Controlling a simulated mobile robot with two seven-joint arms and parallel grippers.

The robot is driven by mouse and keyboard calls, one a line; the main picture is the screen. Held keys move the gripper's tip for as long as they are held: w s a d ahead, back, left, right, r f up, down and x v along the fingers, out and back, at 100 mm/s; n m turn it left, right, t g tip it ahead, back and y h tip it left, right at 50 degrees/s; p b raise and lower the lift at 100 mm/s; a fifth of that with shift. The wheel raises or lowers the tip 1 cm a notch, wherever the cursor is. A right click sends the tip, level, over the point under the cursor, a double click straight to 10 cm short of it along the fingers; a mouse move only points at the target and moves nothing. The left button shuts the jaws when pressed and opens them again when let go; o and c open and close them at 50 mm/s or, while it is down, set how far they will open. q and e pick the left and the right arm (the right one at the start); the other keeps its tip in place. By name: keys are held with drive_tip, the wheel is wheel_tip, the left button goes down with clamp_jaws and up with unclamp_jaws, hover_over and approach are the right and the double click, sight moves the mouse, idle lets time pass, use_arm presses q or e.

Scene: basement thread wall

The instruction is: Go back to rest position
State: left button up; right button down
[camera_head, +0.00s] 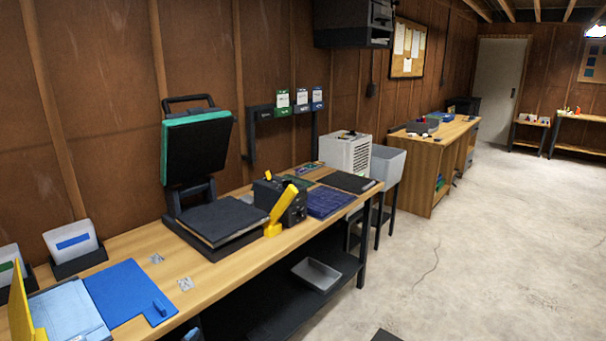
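Neither of my grippers shows in the head view, and no arm can be made out for certain. The task names no object. The nearest surface is a long wooden workbench (215,282) along the left wall. A heat-press-like machine (197,150) stands on it with its upper plate raised and a dark pad at its base.
On the bench are a blue board (128,290), a black device with a yellow handle (284,208) and a dark blue mat (325,202). A grey tray (316,273) lies on the lower shelf. A second bench (438,150) stands farther back. The concrete floor (500,240) at right is clear.

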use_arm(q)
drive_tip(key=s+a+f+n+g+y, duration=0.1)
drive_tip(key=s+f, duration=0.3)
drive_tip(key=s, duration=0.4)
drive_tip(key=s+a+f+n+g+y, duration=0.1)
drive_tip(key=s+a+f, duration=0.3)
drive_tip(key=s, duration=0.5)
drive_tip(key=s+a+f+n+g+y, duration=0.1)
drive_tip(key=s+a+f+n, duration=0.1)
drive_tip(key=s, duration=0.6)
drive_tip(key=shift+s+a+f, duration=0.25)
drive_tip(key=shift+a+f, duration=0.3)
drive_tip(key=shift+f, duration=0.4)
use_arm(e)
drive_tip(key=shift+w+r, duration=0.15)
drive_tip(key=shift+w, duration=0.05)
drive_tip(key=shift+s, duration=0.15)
